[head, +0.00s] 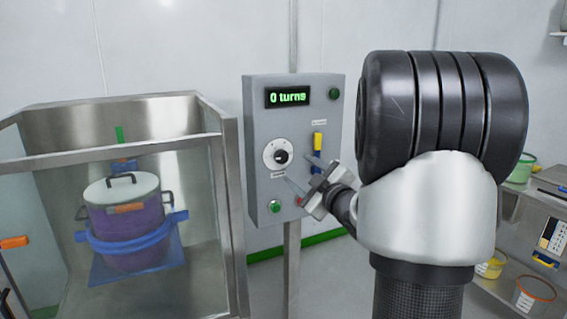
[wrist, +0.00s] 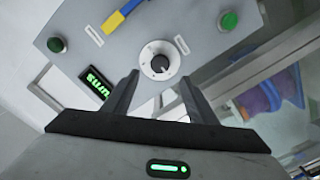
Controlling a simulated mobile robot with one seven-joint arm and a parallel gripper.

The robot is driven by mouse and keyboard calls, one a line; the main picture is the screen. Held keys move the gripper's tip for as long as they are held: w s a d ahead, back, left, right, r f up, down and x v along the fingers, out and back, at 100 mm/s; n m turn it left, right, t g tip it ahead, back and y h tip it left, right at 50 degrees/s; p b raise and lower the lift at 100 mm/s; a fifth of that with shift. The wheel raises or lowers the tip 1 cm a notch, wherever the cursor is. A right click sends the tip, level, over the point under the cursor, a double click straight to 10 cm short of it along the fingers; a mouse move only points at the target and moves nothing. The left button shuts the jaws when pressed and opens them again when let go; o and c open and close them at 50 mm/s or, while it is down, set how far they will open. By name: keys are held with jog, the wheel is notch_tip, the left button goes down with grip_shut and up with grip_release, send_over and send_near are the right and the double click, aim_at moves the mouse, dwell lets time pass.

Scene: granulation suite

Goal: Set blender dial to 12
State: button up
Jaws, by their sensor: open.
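The blender dial is a round white disc with a dark knob (head: 281,156) on the grey control box (head: 262,200). The display (head: 287,97) above it reads "0 turns". In the wrist view the dial (wrist: 159,62) lies just beyond and between the fingertips. My gripper (head: 300,167) is open and empty in front of the box, to the right of and apart from the dial. In the wrist view my gripper (wrist: 157,85) shows a finger on each side, neither clearly touching the knob. The dial's markings are too small to read.
The box also carries a yellow-and-blue lever (head: 317,142), a green button (head: 275,206) and a dark green button (head: 334,94). A glass-fronted enclosure (head: 228,150) with a purple, white-lidded vessel (head: 125,215) stands at left. A shelf with tubs (head: 534,294) is at right.

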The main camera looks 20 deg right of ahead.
aim_at(283, 158)
jog(key=w, duration=0.9)
jog(key=shift+w+a, duration=0.15)
jog(key=shift+w, duration=0.2)
jog(key=shift+c, duration=0.5)
jog(key=c, duration=1)
jog(key=shift+o, duration=0.2)
